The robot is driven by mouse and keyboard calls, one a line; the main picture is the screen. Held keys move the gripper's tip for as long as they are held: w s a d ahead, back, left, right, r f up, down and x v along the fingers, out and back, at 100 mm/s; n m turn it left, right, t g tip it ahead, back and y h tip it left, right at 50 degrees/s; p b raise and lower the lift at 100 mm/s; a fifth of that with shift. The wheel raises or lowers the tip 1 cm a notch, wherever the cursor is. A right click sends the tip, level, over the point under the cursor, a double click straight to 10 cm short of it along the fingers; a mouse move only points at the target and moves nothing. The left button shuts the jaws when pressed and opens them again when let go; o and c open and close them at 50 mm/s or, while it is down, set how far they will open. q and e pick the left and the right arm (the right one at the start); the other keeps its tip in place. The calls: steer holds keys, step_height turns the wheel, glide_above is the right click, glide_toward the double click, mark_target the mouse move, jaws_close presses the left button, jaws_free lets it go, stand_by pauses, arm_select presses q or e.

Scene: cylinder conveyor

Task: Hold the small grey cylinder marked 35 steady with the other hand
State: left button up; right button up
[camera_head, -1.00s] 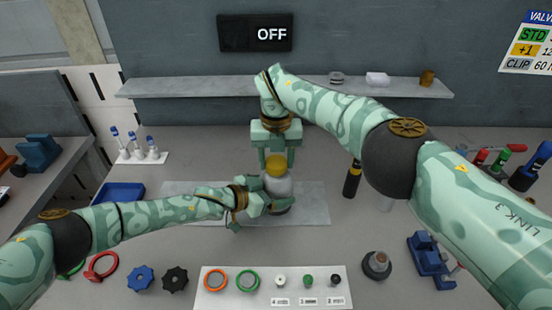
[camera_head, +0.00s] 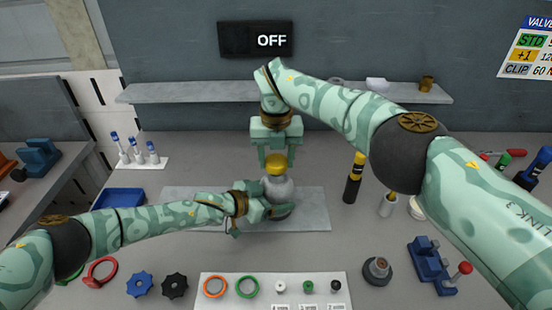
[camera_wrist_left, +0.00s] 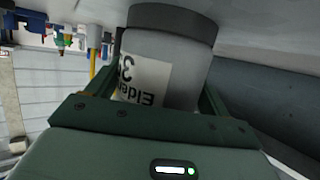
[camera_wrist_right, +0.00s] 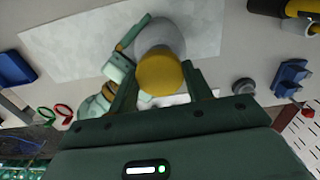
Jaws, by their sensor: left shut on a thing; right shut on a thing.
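The small grey cylinder (camera_head: 278,188) stands upright on the pale mat (camera_head: 315,212), with a yellow cap (camera_head: 276,165) on top. Its white label with 35 shows in the left wrist view (camera_wrist_left: 140,78), along with a dark band at its base. My left gripper (camera_head: 268,206) is shut around the cylinder's body from the left. My right gripper (camera_head: 277,158) points down from above and is shut on the yellow cap, its fingers on either side of it, also seen in the right wrist view (camera_wrist_right: 161,82). The left gripper hides part of the cylinder's lower side.
A white tray (camera_head: 262,300) with rings and small fittings lies in front. Black-and-yellow cylinder (camera_head: 354,178) stands at right. A blue tray (camera_head: 120,197) and tube rack (camera_head: 141,160) are at left. Blue and black knobs (camera_head: 140,283) lie front left. A shelf (camera_head: 200,87) runs behind.

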mark_target(277, 160)
arm_select(q)
steer(key=shift+s+f, duration=0.15)
steer(key=shift+f, duration=0.1)
arm_select(e)
steer(key=shift+r, duration=0.1)
steer(key=shift+r, duration=1.9)
arm_select(q)
steer(key=o, duration=1.8)
steer(key=shift+o, duration=0.2)
steer(key=shift+d, duration=0.1)
steer(key=shift+r, duration=0.15)
